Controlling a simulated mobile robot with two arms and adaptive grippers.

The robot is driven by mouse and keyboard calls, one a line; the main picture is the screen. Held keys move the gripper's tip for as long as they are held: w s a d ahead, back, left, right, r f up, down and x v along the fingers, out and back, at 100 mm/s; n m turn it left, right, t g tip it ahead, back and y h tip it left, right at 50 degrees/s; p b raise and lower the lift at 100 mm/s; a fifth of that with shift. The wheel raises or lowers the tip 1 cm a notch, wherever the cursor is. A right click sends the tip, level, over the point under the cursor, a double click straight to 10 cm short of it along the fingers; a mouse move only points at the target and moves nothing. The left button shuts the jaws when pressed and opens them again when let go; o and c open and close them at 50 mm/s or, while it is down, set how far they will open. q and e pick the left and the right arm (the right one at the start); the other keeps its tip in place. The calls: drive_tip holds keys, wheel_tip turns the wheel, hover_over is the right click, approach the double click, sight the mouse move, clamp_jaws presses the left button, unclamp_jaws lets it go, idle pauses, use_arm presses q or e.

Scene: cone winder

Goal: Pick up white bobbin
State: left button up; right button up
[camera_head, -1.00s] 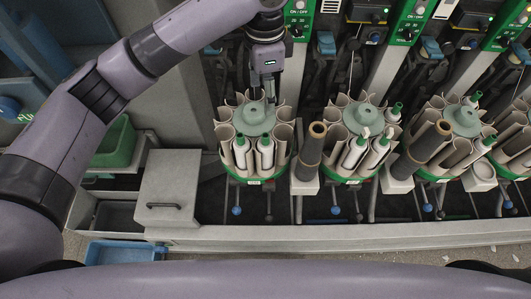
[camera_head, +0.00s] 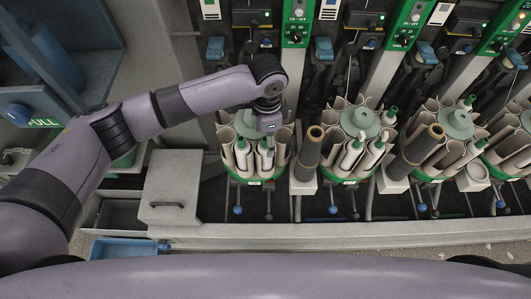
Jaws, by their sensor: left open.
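White bobbins with green tips stand in the front of the leftmost round magazine (camera_head: 255,180). One white bobbin (camera_head: 242,158) stands on the left, and another white bobbin (camera_head: 265,163) stands just right of it. My left gripper (camera_head: 268,143) points down over the right one of these, at its top end. It covers that bobbin's tip, and whether the fingers touch it cannot be seen. The gripper is open. More white bobbins (camera_head: 349,158) stand in the second magazine (camera_head: 345,179). My right gripper is not in view.
A brown cone tube (camera_head: 309,150) stands right of the leftmost magazine, and another (camera_head: 424,145) is farther right. Green control panels (camera_head: 296,22) line the back. A grey box with a handle (camera_head: 170,190) and a blue tray (camera_head: 125,248) are at the left.

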use_arm(q)
drive_tip(key=shift+f, duration=1.1)
drive_tip(key=c, duration=1.1)
